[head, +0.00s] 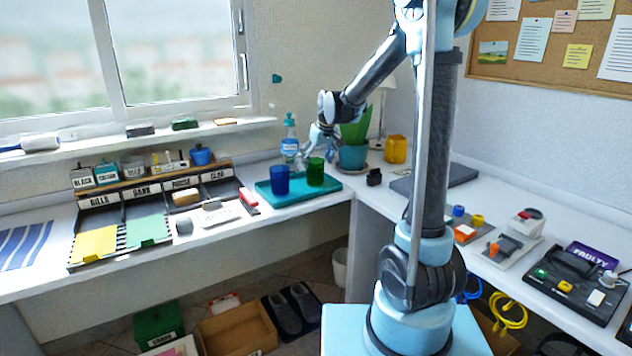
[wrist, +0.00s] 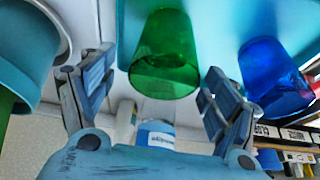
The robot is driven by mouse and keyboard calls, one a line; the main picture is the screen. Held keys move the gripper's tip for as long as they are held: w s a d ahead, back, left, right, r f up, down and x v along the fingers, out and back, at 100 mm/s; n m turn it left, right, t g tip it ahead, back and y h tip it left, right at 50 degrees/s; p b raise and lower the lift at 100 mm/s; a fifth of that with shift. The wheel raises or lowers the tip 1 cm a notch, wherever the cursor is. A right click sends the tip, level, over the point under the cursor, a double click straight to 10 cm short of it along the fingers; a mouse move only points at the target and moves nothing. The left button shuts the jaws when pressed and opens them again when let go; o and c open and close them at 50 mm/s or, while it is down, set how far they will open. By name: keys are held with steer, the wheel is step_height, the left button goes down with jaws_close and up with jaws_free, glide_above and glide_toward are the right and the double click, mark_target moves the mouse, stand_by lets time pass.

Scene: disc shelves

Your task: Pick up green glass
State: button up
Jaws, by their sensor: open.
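The green glass (head: 315,172) stands on a teal tray (head: 334,189) at the back corner of the desk. A blue glass (head: 280,181) stands to its left on the same tray. My gripper (head: 312,147) is above and just behind the green glass in the head view. In the wrist view my gripper (wrist: 152,92) is open, with the green glass (wrist: 166,55) ahead of it, roughly between the two spread fingers. The blue glass (wrist: 272,78) is to the right, beyond the right finger. Contact with the green glass cannot be made out.
A plant pot (head: 352,156) stands close to the right of the tray; it also shows at the left of the wrist view (wrist: 28,50). A spray bottle (head: 289,142) stands behind the tray. A yellow cup (head: 396,149) is further right. A sorter (head: 120,217) stands left.

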steer(key=shift+x, duration=2.9)
steer(key=shift+a, duration=0.15)
steer(key=shift+r, duration=0.1)
steer(key=c, duration=1.5)
